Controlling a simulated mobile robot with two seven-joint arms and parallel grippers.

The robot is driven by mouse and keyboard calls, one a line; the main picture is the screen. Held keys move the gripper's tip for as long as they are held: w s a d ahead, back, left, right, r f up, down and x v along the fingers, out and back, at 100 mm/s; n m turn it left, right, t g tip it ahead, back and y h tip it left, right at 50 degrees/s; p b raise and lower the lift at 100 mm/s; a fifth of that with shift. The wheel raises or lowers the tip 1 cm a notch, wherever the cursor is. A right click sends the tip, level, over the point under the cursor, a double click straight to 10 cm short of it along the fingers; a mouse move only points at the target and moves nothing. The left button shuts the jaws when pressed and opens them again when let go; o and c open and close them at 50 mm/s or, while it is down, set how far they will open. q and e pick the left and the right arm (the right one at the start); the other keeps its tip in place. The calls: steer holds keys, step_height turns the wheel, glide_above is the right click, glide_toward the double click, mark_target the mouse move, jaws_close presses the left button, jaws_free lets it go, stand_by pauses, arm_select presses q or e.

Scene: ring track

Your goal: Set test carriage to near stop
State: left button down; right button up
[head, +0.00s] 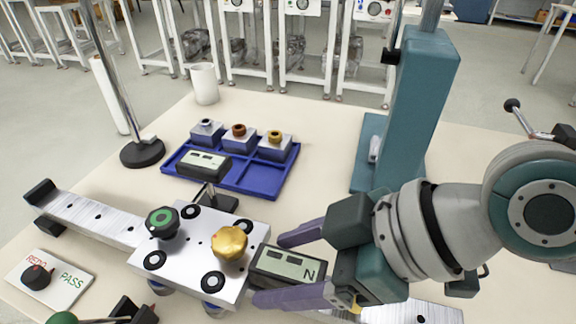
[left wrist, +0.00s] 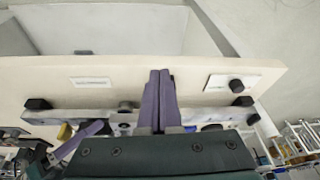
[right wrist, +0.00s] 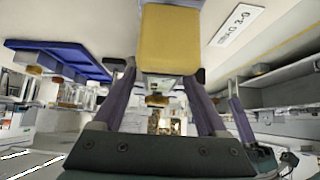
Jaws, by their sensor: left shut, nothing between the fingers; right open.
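The test carriage (head: 190,275) is a silvery plate with black rings, seated on a metal rail (head: 95,220). It carries a green-and-black knob (head: 162,222) and a gold knob (head: 229,242). A display unit marked N (head: 290,268) sits at its right side. My right gripper (head: 268,268) is open, its fingers on either side of this unit; contact is unclear. A yellow block (right wrist: 168,38) shows close ahead in the right wrist view. My left gripper (left wrist: 160,72) is shut and empty above the rail in the left wrist view. A black end stop (head: 40,190) is at the rail's left end.
A blue tray (head: 240,180) with several small blocks lies behind the carriage. A REDO/PASS plate (head: 70,285) with a dark knob is at front left. A teal column (head: 405,110), a rod stand (head: 142,152) and a white mug (head: 205,84) stand farther back.

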jaws_close()
stand_by(0.6)
stand_by(0.8)
